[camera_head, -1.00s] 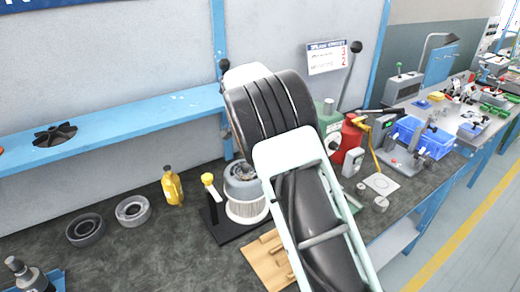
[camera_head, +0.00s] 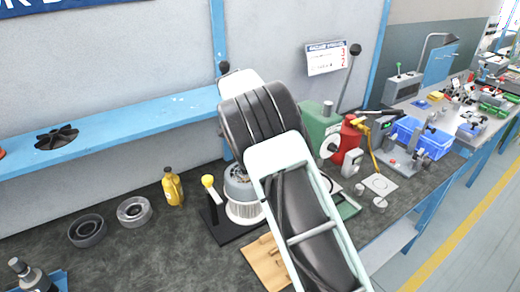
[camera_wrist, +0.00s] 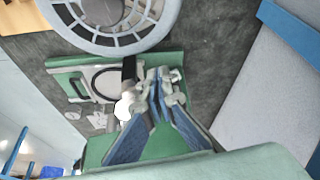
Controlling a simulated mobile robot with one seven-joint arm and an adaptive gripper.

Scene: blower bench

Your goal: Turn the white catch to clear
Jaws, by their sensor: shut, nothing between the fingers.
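My gripper (camera_wrist: 160,82) is shut and empty in the wrist view, its fingertips together over a green-framed device (camera_wrist: 172,58). A white rounded piece (camera_wrist: 123,107), likely the catch, sits just left of the fingers beside a black bar (camera_wrist: 128,70). A small gap seems to show between it and the fingers; contact cannot be told. In the head view a white disc (camera_head: 330,148) shows in front of a green housing (camera_head: 314,124), right of my arm. I cannot tell for certain that it is the same piece. My gripper is hidden behind my arm there.
A grey round slotted grille (camera_wrist: 110,42) is close above the fingers in the wrist view. A red can (camera_head: 351,142) and a blue bin (camera_head: 428,138) stand to the right. A yellow bottle (camera_head: 172,187) and dark ring (camera_head: 87,230) are on the left bench, with free room around them.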

